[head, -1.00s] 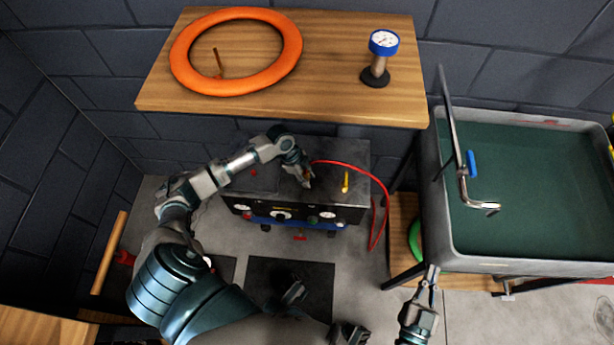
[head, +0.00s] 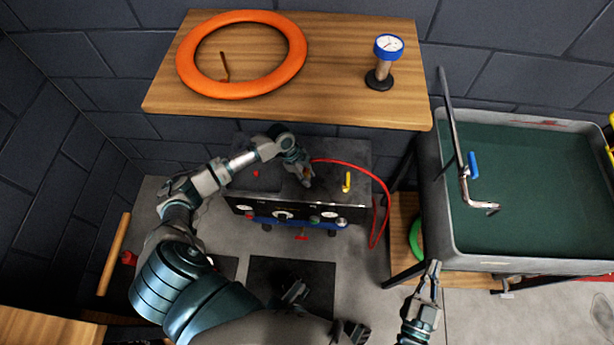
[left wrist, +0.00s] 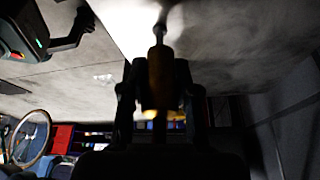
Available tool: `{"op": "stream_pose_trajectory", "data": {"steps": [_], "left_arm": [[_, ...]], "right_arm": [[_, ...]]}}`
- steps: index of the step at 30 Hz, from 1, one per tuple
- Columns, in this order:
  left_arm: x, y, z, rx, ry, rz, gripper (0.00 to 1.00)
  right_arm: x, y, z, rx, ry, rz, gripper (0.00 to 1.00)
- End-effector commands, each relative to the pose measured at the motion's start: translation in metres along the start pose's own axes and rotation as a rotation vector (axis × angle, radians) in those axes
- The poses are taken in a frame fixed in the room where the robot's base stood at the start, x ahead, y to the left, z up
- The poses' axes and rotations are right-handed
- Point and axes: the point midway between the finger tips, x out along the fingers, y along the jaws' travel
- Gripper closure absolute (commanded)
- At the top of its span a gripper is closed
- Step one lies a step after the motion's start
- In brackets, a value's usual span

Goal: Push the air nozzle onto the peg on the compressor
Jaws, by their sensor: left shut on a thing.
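The black compressor (head: 310,209) stands on the floor below the wooden shelf, with dials and knobs on its front. A short yellow upright piece (head: 347,182), possibly the peg, stands on its top. My left gripper (head: 305,180) is over the compressor top, left of the yellow piece and apart from it. In the left wrist view it is shut on an orange-yellow body with a metal tip, the air nozzle (left wrist: 160,75). In the head view the gripper mostly hides the nozzle. My right gripper (head: 432,272) hangs low near the sink; its jaw opening is unclear.
A red hose (head: 345,163) arcs from my left gripper to the right and down the compressor's side. The wooden shelf (head: 300,85) overhangs behind, holding an orange ring (head: 187,75) and a gauge (head: 388,47). A grey sink (head: 447,225) stands to the right.

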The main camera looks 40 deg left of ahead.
Motion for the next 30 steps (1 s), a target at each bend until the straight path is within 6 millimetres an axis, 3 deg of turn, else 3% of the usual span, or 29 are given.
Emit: {"op": "stream_pose_trajectory", "data": {"steps": [30], "left_arm": [[0.0018, 0.0015, -0.0058, 0.001, 0.001, 0.0, 1.0]], "right_arm": [[0.001, 0.0006, -0.0084, -0.001, 0.008, 0.0, 1.0]]}}
